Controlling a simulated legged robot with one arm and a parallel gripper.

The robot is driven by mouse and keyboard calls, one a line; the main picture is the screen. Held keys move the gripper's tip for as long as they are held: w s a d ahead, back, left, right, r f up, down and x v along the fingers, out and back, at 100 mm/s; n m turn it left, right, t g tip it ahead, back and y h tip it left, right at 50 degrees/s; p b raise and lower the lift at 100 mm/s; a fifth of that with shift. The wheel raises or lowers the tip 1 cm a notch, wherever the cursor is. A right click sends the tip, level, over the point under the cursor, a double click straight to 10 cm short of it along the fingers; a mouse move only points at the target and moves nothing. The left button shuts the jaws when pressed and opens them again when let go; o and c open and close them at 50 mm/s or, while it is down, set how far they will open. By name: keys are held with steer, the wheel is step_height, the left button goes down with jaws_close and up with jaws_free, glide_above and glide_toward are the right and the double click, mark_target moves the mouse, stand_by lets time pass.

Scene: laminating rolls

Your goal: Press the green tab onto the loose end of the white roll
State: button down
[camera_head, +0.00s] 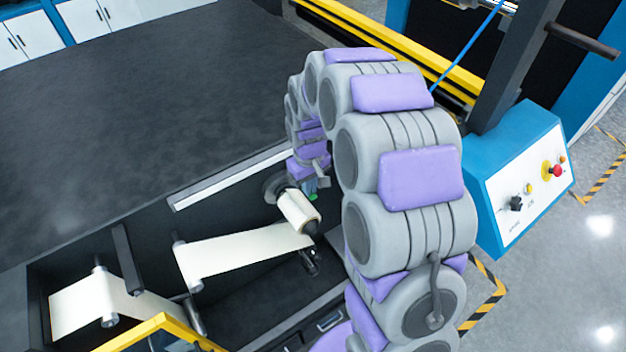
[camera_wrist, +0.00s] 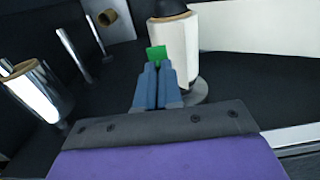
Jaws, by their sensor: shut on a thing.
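The white roll (camera_head: 299,209) sits on a dark spindle in the machine's recess; it also shows upright in the wrist view (camera_wrist: 176,42). A web of white film (camera_head: 245,250) lies just left of the roll in the head view. My gripper (camera_wrist: 158,72) has its blue fingers together on the green tab (camera_wrist: 156,54), which sticks out past the fingertips. In the wrist view the tab overlaps the roll's left side; I cannot tell if it touches. In the head view a bit of green (camera_head: 313,197) shows beside the roll, and my arm partly hides the gripper. The roll's loose end is not clear.
Metal rollers (camera_head: 187,264) and more white film (camera_head: 100,302) lie left in the recess. A shiny roller (camera_wrist: 38,90) stands left in the wrist view. A blue control box (camera_head: 520,180) stands at the right. The dark tabletop (camera_head: 130,110) is clear.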

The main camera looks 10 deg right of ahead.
glide_above(300, 207)
steer(key=a, duration=0.3)
steer(key=f, duration=0.2)
steer(key=shift+d+f, duration=0.25)
steer(key=shift+f, duration=0.35)
steer(key=d, duration=0.1)
steer(key=d+f, duration=0.1)
steer(key=d, duration=0.3)
steer(key=shift+d+f+b, duration=0.1)
steer(key=shift+f+b, duration=0.2)
steer(key=shift+f, duration=0.05)
steer(key=a, duration=0.5)
steer(key=d, duration=0.4)
steer(key=shift+d+f, duration=0.25)
steer(key=shift+d, duration=0.15)
steer(key=shift+a+f, duration=0.1)
steer(key=shift+a, duration=2.1)
steer(key=c, duration=1.5)
jaws_free()
steer(key=d, duration=0.2)
steer(key=shift+d, duration=0.3)
steer(key=shift+o, duration=1.4)
steer(key=shift+d, duration=0.1)
steer(key=shift+a, duration=0.5)
